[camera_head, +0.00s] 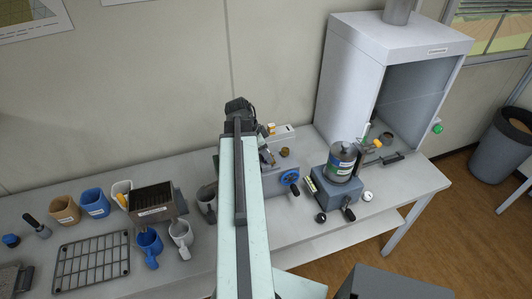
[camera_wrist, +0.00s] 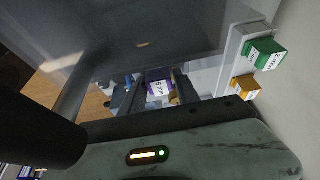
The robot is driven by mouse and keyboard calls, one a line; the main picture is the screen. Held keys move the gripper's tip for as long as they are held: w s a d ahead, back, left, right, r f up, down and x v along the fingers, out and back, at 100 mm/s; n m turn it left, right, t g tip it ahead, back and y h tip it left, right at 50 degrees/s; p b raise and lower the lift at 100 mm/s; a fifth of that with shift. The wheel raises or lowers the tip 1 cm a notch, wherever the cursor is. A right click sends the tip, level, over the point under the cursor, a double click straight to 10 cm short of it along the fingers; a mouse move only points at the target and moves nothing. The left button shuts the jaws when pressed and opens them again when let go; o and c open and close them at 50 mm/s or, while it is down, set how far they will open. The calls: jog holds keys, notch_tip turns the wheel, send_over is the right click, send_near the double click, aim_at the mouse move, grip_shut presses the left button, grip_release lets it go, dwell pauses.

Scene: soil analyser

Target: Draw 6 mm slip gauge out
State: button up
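In the wrist view, a purple block (camera_wrist: 158,85) with a white label shows between the two dark fingers of my gripper (camera_wrist: 158,94). The label is too small to read surely, so I cannot confirm it is the 6 mm gauge. The fingers lie close on either side of it; whether they touch it is unclear. A green labelled block (camera_wrist: 265,54) and an orange labelled block (camera_wrist: 246,88) sit to the right along a pale holder (camera_wrist: 231,62). In the head view my arm covers the fingers and the purple block.
In the head view, a device with a blue handwheel (camera_head: 289,177) stands just right of my arm. A grey-based apparatus (camera_head: 338,187) and a fume hood (camera_head: 350,75) are farther right. Cups, a dark box (camera_head: 153,200) and a wire rack (camera_head: 92,268) crowd the bench's left.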

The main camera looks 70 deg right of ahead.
grip_shut()
jog(key=o, duration=0.5)
grip_release()
grip_shut()
jog(key=shift+r, duration=0.1)
jog(key=shift+r+p, duration=0.55)
jog(key=shift+p, duration=0.1)
jog(key=shift+r+p, duration=2.75)
